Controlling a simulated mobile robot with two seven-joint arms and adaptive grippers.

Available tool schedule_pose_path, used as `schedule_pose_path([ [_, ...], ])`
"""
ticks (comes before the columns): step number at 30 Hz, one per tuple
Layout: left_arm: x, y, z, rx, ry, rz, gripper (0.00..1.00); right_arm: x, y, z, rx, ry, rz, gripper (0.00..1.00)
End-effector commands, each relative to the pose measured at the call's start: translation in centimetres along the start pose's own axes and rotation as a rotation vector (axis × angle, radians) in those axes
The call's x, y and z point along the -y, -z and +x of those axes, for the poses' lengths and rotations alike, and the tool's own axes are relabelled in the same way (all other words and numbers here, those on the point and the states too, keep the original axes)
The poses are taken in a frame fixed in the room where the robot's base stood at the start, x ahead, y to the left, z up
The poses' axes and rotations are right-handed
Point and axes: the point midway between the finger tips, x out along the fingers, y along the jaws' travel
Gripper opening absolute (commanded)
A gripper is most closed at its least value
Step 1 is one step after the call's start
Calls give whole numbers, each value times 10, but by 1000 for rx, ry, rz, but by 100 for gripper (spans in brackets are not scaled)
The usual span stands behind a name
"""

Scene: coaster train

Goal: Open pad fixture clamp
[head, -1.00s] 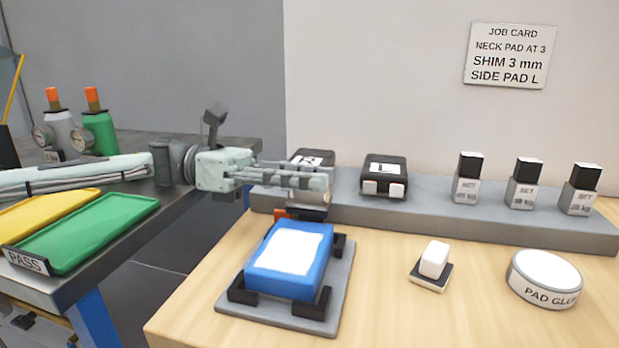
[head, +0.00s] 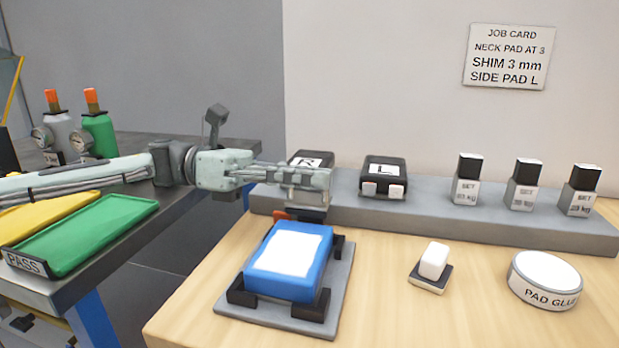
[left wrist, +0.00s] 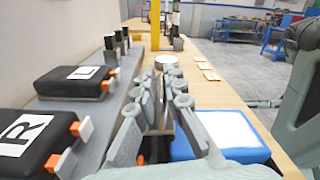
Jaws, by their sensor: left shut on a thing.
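The pad fixture is a grey plate (head: 335,290) with black corner brackets, on the wooden bench in the head view. A blue block (head: 285,285) with a white top sits in it; it also shows in the left wrist view (left wrist: 185,150). An orange part (head: 281,215) and a dark part (head: 310,214) of the clamp show at the fixture's back edge. My left gripper (head: 308,182) is above that edge, shut on the clamp. Its fingers hide most of the clamp. In the left wrist view the fingers (left wrist: 160,110) close around a dark upright piece. My right gripper is not seen.
A white block (head: 434,260) and glue tin (head: 543,278) stand right. A green tray (head: 85,235) lies left.

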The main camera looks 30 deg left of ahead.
Motion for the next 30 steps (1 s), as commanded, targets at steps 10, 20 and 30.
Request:
schedule_pose_path([
  [10,-6,-10,1,3,9,-234,0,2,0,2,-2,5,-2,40],
  [20,-20,-16,0,2,7,-549,0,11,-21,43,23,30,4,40],
  [30,-36,-17,0,4,8,-869,0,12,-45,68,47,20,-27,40],
])
